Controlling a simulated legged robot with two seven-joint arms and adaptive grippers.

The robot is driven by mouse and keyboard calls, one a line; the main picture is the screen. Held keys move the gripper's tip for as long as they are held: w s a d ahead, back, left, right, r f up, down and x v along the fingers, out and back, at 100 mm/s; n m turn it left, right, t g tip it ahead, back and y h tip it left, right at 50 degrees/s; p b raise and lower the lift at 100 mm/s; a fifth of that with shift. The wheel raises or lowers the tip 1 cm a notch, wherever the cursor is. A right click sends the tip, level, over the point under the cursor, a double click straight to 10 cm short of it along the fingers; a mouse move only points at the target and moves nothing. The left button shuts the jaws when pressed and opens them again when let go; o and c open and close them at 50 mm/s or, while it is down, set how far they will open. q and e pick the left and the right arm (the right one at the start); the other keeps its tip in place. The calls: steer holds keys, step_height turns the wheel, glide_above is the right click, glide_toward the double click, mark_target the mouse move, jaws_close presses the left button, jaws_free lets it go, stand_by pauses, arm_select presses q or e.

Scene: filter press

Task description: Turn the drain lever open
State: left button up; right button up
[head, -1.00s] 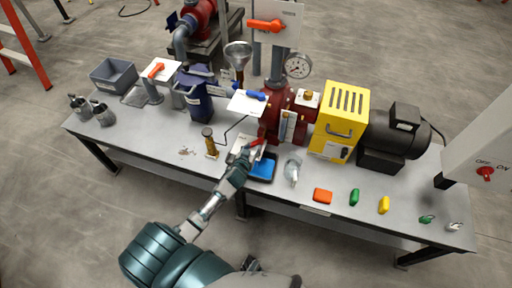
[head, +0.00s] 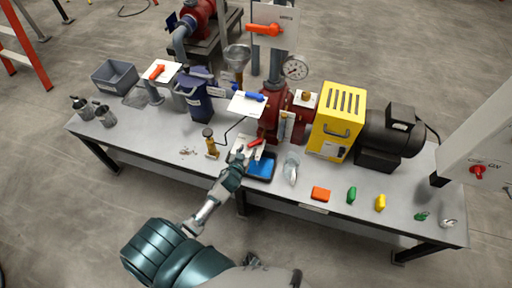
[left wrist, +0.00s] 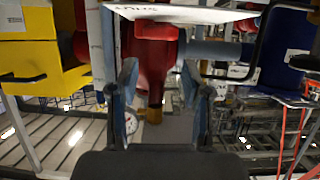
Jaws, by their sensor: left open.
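The red drain lever (head: 256,142) sits low at the front of the dark red pump (head: 272,112), beside a white label plate. My left gripper (head: 241,154) is just in front of and left of the lever, close to it. In the left wrist view, the two fingers (left wrist: 160,95) are spread apart. A red lever end (left wrist: 156,30) shows below a white plate, beyond the fingers and near the gap's middle line. I cannot tell whether anything touches. The red pump body and a brass fitting (left wrist: 153,115) show behind the gap. My right gripper is not in view.
A blue tray (head: 261,168) lies just right of the gripper, with a clear bottle (head: 291,168) beside it. A brass post (head: 210,143) stands to the left. A yellow guard (head: 337,125) and several small coloured parts are at right. The bench's front left is mostly clear.

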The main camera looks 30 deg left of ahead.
arm_select(q)
steer(key=s+a+r+p, duration=0.2)
steer(key=s+r+p, duration=0.3)
steer(key=s+p, duration=0.4)
steer(key=shift+s+a, duration=0.15)
steer(key=shift+s, duration=1.4)
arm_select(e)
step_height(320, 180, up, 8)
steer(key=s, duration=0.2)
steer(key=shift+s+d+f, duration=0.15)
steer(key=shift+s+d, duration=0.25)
arm_select(q)
steer(key=shift+r, duration=0.1)
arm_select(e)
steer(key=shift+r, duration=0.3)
